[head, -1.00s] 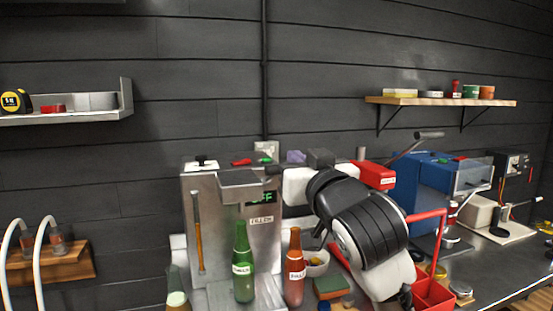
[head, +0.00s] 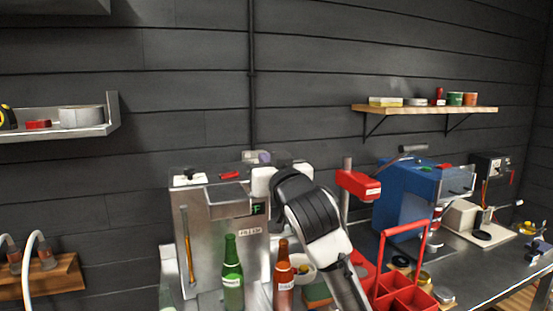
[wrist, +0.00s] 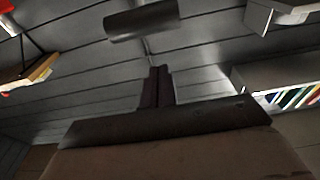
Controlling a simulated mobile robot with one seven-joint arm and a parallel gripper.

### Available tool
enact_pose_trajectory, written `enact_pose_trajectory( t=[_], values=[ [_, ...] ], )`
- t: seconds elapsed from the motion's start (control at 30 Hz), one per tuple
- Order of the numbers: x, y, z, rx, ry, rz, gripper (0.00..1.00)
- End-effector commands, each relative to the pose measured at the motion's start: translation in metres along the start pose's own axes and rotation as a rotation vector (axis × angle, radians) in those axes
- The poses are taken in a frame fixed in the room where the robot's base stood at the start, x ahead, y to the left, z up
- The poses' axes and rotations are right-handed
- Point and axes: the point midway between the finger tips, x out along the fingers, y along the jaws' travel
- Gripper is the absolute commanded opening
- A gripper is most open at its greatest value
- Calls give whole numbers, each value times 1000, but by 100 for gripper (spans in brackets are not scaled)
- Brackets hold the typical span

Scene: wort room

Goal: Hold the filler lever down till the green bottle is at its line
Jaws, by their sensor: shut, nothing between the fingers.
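The steel filler (head: 212,235) stands left of my arm in the head view, its green display partly readable. The green bottle (head: 232,272) stands upright in front of it, below its jutting head (head: 228,196). Its fill level and line cannot be made out. I cannot pick out the filler lever in the head view. In the wrist view my gripper (wrist: 157,78) is shut and empty. A dark cylindrical handle on a thin stem (wrist: 140,22) shows beyond the fingertips, apart from them; I cannot tell whose it is. In the head view the fingertips are not clearly visible.
A brown bottle (head: 284,280) stands close right of the green one. A wooden shelf (head: 425,108) hangs on the wall.

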Motion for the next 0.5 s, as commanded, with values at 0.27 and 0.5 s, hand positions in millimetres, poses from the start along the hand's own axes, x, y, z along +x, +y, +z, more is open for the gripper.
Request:
enact_pose_trajectory(
  t=[0.27, 0.5],
  values=[
    [-14, 1, 31, 2, -2, 3, 0],
    [-16, 1, 36, 2, 1, 2, 0]
  ],
)
